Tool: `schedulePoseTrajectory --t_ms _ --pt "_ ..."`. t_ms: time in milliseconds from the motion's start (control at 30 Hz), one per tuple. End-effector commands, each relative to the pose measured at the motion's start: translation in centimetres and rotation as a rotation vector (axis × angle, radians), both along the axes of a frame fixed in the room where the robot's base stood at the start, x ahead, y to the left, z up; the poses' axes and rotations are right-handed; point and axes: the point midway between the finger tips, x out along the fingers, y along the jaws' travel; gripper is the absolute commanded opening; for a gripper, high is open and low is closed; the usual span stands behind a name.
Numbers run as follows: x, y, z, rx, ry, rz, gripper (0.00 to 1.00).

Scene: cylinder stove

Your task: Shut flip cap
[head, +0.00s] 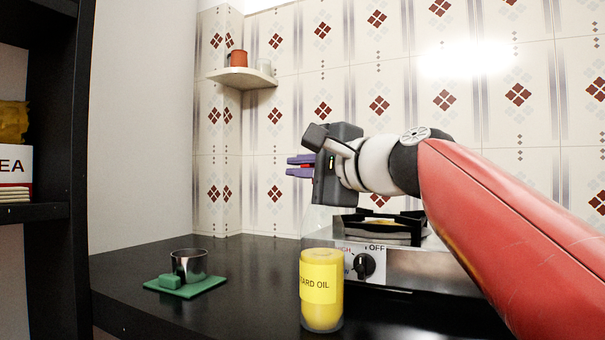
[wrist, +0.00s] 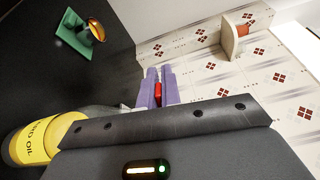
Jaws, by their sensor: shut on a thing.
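My gripper (head: 300,166) is raised above the left part of the stove (head: 400,258). Its purple fingers (wrist: 155,88) are close together on a small red piece (wrist: 158,92), which I cannot identify. The stove has a dark knob (head: 364,265) with the word OFF beside it and a black grate on top. A pale, see-through or whitish part shows at its left end, partly behind the yellow bottle; I cannot tell whether it is the flip cap or how it stands. The stove's rear right is hidden by my arm.
A yellow bottle (head: 322,290), its label reading "ARD OIL", stands upright before the stove; it also shows in the wrist view (wrist: 40,138). A metal cup (head: 189,264) stands on a green mat (head: 203,287). A corner shelf (head: 240,78) holds an orange cup (head: 237,58). The counter between is clear.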

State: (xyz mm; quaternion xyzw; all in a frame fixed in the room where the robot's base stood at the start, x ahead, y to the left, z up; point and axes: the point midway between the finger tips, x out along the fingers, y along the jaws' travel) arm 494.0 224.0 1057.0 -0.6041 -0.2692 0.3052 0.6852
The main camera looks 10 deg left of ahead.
Motion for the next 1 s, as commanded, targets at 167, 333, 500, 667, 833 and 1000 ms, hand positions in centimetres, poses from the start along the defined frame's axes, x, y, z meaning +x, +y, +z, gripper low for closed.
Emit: schedulePoseTrajectory --t_ms 167,333,500,667,833,1000 --pt "0.01 0.05 -0.63 -0.054 -0.059 0.000 0.00" --pt "-0.01 0.06 -0.75 -0.084 -0.092 0.000 0.00" --pt "-0.01 0.06 -0.76 -0.095 -0.104 0.000 0.00" --pt "0.00 0.07 -0.77 -0.096 -0.104 0.000 0.00" --pt "0.01 0.07 -0.79 -0.096 -0.104 0.000 0.00" --pt "0.01 0.06 -0.78 -0.096 -0.104 0.000 0.25"
